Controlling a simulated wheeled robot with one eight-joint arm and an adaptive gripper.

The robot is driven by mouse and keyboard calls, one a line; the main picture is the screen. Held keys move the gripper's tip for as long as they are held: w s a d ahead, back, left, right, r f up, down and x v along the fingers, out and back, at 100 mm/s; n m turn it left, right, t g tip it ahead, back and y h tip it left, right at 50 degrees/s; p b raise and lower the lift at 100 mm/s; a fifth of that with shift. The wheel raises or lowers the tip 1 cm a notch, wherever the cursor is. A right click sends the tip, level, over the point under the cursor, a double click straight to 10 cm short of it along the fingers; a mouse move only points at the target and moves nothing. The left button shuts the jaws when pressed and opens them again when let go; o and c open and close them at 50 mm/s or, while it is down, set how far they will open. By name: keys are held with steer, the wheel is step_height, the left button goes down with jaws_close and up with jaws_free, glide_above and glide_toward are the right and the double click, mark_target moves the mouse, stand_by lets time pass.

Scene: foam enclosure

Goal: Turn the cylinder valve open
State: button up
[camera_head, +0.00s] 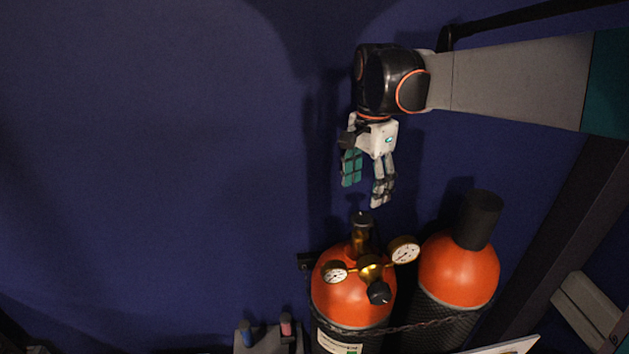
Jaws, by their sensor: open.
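An orange gas cylinder (332,298) stands at the lower middle against the dark blue wall. On its top is a brass valve with a dark cap-like knob (362,219) pointing up. A brass regulator with two white dial gauges (404,250) and a black knob (379,293) sits in front of the valve. My gripper (365,195) hangs from the arm with fingers pointing down, above the valve knob. It is open and empty, and the fingers look apart from the knob. The exact depth gap cannot be told.
A second orange cylinder (455,270) with a black cap (478,220) stands close on the right. A chain (420,326) runs across both cylinders. A small grey holder with blue and pink items (286,325) is at the lower left. The wall area on the left is clear.

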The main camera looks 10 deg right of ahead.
mark_target(362, 217)
step_height(362, 217, down, 8)
steer(key=shift+r+p, duration=0.1)
steer(key=shift+p, duration=0.45)
steer(key=shift+c, duration=0.5)
steer(key=c, duration=1)
